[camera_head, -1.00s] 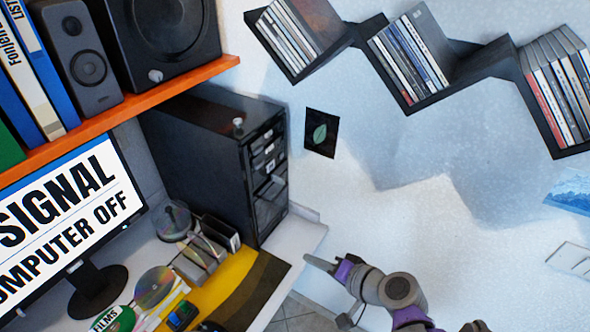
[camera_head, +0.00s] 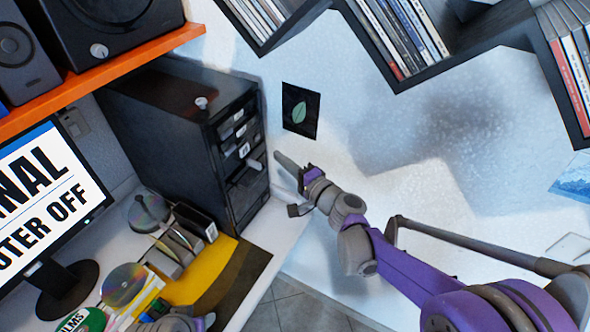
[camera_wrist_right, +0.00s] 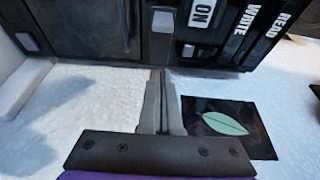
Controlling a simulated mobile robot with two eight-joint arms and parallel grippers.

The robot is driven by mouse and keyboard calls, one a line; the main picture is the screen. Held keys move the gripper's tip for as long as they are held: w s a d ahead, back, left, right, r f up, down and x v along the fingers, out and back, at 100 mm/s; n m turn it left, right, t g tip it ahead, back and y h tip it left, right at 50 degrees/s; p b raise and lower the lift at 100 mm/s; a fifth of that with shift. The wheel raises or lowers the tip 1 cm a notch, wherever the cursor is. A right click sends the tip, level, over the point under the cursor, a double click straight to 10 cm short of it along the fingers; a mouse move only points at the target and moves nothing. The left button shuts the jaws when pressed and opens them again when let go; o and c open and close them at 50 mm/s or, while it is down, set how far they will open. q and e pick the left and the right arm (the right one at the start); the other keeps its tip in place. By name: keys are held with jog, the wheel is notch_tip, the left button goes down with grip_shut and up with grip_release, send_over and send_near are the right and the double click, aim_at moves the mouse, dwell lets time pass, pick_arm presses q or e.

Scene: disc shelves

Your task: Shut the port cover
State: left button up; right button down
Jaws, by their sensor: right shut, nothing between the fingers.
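The black computer tower (camera_head: 165,110) stands on the desk below the orange shelf. On its front, below the labelled drive slots, a grey panel (camera_head: 247,184) may be the port cover; I cannot tell how far open it is. My right gripper (camera_head: 279,157) is shut and empty, its fingers pointing at the tower front from the right. In the right wrist view its fingers (camera_wrist_right: 160,82) lie together, just below the lower edge of the tower front (camera_wrist_right: 95,25); contact cannot be told. A grey and purple part at the bottom edge, probably my left gripper (camera_head: 185,320), is mostly cut off.
A leaf picture (camera_head: 300,111) hangs on the white wall close to my right gripper. Disc shelves (camera_head: 420,65) are above. A disc rack (camera_head: 180,240), loose discs and a monitor (camera_head: 45,190) occupy the desk. The wall area right of the tower is open.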

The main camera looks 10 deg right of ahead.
jog(key=shift+x, duration=0.85)
jog(key=shift+s+a, duration=0.55)
jog(key=shift+s, duration=0.3)
jog(key=shift+s+a, duration=0.5)
jog(key=shift+s, duration=0.4)
jog(key=s+a+p, duration=0.1)
jog(key=s+a, duration=0.4)
jog(key=s, duration=0.2)
jog(key=shift+a, duration=0.15)
